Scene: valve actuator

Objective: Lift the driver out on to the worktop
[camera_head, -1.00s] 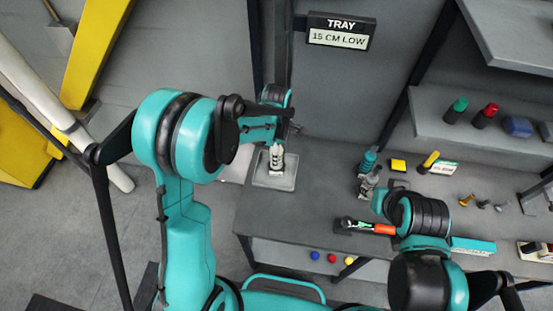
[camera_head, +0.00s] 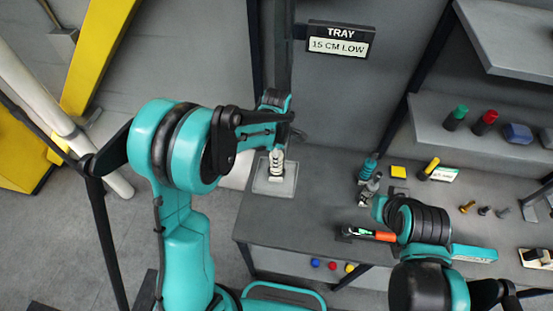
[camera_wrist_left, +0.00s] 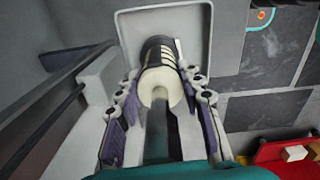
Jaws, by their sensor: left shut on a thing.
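A pale upright cylinder with dark bands, which I take for the driver (camera_head: 277,163), stands over a square grey tray (camera_head: 262,187) on the worktop. In the left wrist view the driver (camera_wrist_left: 160,90) shows a pale ring and dark bands, with the tray (camera_wrist_left: 196,22) behind it. My left gripper (camera_wrist_left: 163,100) has its fingers on both sides of the driver and is shut on it. I cannot tell whether its foot touches the tray. My right gripper (camera_head: 371,188) is at the right of the worktop, small and partly hidden by its wrist; its fingers are unclear.
The grey worktop (camera_head: 320,190) is clear between the tray and my right gripper. A black and orange tool (camera_head: 372,234) lies near the front edge. A tray sign (camera_head: 340,38) hangs behind. A shelf (camera_head: 437,110) holds several coloured parts.

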